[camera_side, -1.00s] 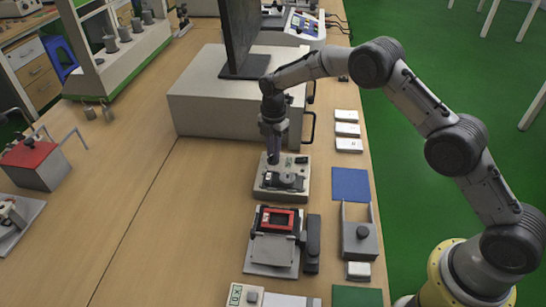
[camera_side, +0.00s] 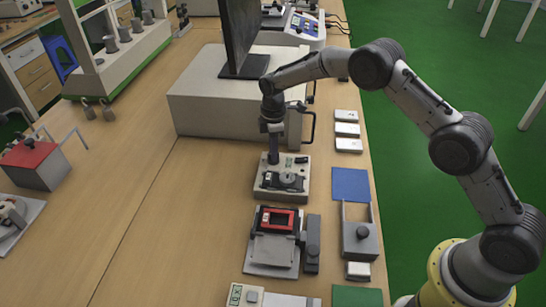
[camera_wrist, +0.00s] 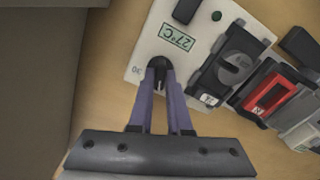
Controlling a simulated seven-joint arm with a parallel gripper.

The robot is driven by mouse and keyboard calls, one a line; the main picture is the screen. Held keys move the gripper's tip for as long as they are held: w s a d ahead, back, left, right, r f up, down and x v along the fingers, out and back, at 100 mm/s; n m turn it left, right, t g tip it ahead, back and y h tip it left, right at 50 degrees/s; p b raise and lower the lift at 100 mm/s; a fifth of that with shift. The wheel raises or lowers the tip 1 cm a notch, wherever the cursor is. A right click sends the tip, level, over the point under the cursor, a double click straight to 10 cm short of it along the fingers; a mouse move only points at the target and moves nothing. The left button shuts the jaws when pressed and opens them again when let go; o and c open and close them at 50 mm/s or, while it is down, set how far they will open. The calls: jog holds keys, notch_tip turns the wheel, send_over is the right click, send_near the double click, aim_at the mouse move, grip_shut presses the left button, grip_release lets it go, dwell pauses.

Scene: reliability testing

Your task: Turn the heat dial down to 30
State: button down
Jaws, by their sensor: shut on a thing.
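The heat unit is a pale box (camera_side: 261,190) on the wooden bench; its panel fills the upper middle of the wrist view (camera_wrist: 148,50). A small display (camera_wrist: 177,38) on it shows what looks like 27°C, upside down in the picture. The dark round heat dial (camera_wrist: 156,62) lies beside the display, with a "30" mark (camera_wrist: 137,70) near it. My gripper (camera_wrist: 159,70) is shut on the dial, one finger on each side, and partly hides it. In the side view my gripper (camera_side: 273,160) points down at the box's far left corner.
A red-framed device (camera_side: 277,219) stands nearer the camera. A large grey cabinet (camera_side: 215,105) stands close behind.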

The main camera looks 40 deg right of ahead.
jog(key=m, duration=0.5)
jog(key=shift+m, duration=3.1)
jog(key=c, duration=1)
grip_release()
jog(key=shift+r, duration=2.25)
jog(key=shift+r, duration=1.45)
jog(key=shift+f, duration=3.7)
